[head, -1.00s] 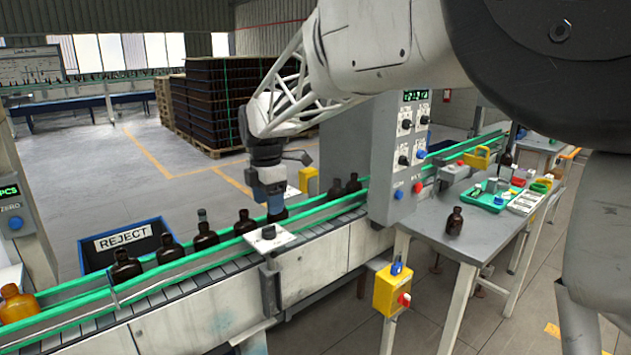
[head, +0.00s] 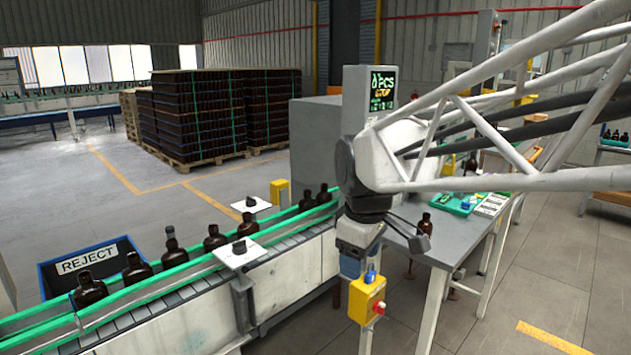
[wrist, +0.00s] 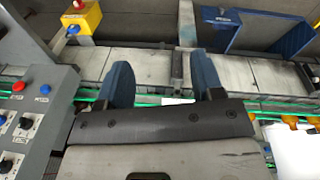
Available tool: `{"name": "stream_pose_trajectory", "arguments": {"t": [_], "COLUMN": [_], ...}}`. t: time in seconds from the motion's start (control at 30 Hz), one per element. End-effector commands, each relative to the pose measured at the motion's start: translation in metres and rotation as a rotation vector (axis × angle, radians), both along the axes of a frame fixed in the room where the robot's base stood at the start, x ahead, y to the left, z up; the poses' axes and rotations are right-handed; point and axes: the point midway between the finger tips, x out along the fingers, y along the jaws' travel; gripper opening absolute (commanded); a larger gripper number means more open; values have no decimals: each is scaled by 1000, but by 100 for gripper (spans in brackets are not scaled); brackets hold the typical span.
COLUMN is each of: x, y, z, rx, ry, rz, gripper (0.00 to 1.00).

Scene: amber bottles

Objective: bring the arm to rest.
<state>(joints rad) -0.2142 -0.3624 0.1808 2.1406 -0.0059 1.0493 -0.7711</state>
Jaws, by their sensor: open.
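My gripper (head: 353,262) hangs from my arm in the head view, in front of the conveyor's right part and beside the grey table. It points down and is clear of the bottles. In the wrist view my gripper (wrist: 164,85) shows two blue fingers spread apart with nothing between them. The conveyor's side and green rail appear beyond the fingers. Its exact height above the things below cannot be told.
Amber bottles (head: 136,268) stand in a row on the conveyor (head: 290,253). A reject bin (head: 50,285) stands behind it. One bottle (head: 425,224) stands on the grey table (head: 450,241). A yellow switch box (head: 366,299) is close to my gripper. The control panel (wrist: 38,115) shows in the wrist view.

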Motion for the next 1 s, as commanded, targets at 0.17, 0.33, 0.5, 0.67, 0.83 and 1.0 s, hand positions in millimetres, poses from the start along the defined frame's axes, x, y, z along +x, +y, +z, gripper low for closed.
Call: {"name": "stream_pose_trajectory", "arguments": {"t": [0.17, 0.33, 0.5, 0.67, 0.83, 1.0], "x": [-47, -92, -134, -164, -178, -181], "y": [-37, -65, -88, -100, -106, -107], "z": [-12, -29, -48, -65, -74, -76], "rx": [32, 68, 105, 133, 150, 152], "ry": [-23, -43, -64, -77, -85, -86], "rz": [-255, -499, -732, -894, -982, -998], "gripper": [61, 61, 61, 61, 61, 61]}}
